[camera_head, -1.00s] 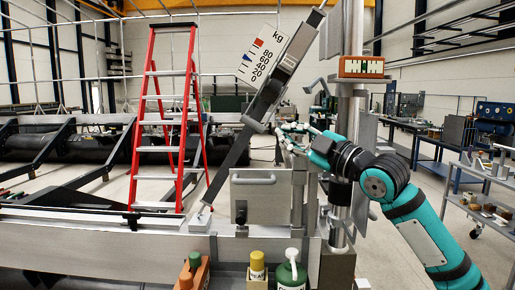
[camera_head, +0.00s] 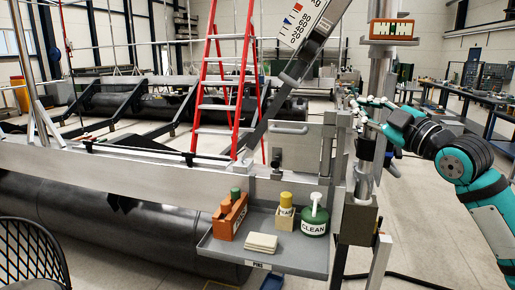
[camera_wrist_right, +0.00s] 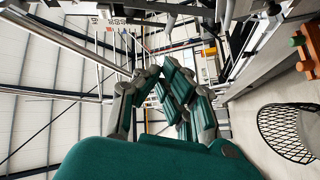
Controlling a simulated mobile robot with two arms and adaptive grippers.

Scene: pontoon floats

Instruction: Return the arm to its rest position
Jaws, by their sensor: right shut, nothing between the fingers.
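My right arm comes in from the right in the head view. Its right gripper (camera_head: 366,112) is in front of the upright metal post (camera_head: 376,75), near the end of the weighing arm. I cannot tell whether it touches anything there. In the right wrist view the gripper's grey and teal fingers (camera_wrist_right: 157,78) are drawn together with nothing held between them. My left gripper is not in view.
A red ladder (camera_head: 212,105) stands behind the beam (camera_head: 120,178).

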